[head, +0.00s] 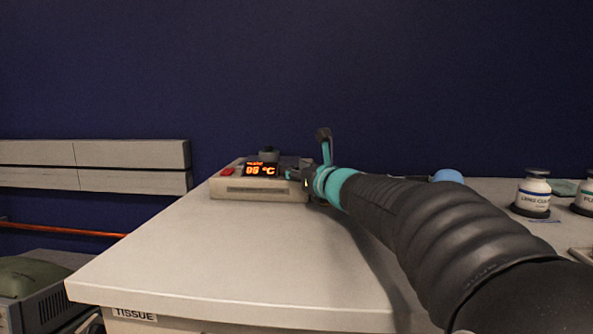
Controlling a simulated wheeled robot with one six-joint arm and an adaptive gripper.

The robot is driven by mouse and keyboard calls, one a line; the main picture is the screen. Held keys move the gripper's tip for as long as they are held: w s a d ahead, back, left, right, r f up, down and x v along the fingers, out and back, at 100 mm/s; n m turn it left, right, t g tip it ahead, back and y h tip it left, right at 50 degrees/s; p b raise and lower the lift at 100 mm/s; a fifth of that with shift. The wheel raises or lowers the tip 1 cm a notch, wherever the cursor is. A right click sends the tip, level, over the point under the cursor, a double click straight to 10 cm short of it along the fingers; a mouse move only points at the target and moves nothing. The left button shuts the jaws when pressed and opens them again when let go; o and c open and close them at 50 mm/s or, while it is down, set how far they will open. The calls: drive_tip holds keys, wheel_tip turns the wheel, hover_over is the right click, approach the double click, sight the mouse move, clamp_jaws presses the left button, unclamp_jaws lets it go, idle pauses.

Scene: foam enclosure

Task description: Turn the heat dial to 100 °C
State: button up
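A beige heating unit (258,194) stands on the white worktop, with a lit orange display (261,170) on it. The display shows two digits that look like 98 or 99 and °C; the second digit is blurred. A red switch (227,171) is left of the display. A dark round piece (268,155) shows at the back of the unit; I cannot tell whether it is the dial.
My arm crosses the right half of the worktop (185,250). A white labelled bottle (534,191) and another at the right edge stand there. A blue rounded object (447,176) is behind my arm. The worktop's left and front are clear. A grey box is low at left.

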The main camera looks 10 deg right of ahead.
clamp_jaws()
drive_tip(key=h+b, duration=0.1)
drive_tip(key=b, duration=0.1)
drive_tip(key=m+h+b, duration=0.1)
drive_tip(key=b, duration=0.1)
drive_tip(key=shift+a+f+m, duration=0.25)
drive_tip(key=shift+f+m, duration=0.05)
drive_tip(key=m+h+b, duration=0.1)
drive_tip(key=h+b, duration=0.1)
drive_tip(key=m+h+b, duration=0.1)
drive_tip(key=h+b, duration=0.1)
drive_tip(key=b, duration=0.1)
drive_tip(key=shift+a+t+b, duration=0.2)
drive_tip(key=shift+t+b, duration=0.1)
drive_tip(key=shift+t, duration=0.1)
drive_tip(key=shift+r+m+h+b, duration=0.2)
drive_tip(key=shift+m+h+b, duration=0.5)
drive_tip(key=shift+m+h, duration=0.15)
drive_tip(key=shift+r+h, duration=0.1)
drive_tip(key=shift+h, duration=0.15)
drive_tip(key=o, duration=0.5)
unclamp_jaws()
drive_tip(key=shift+o, duration=0.2)
drive_tip(key=shift+s, duration=0.1)
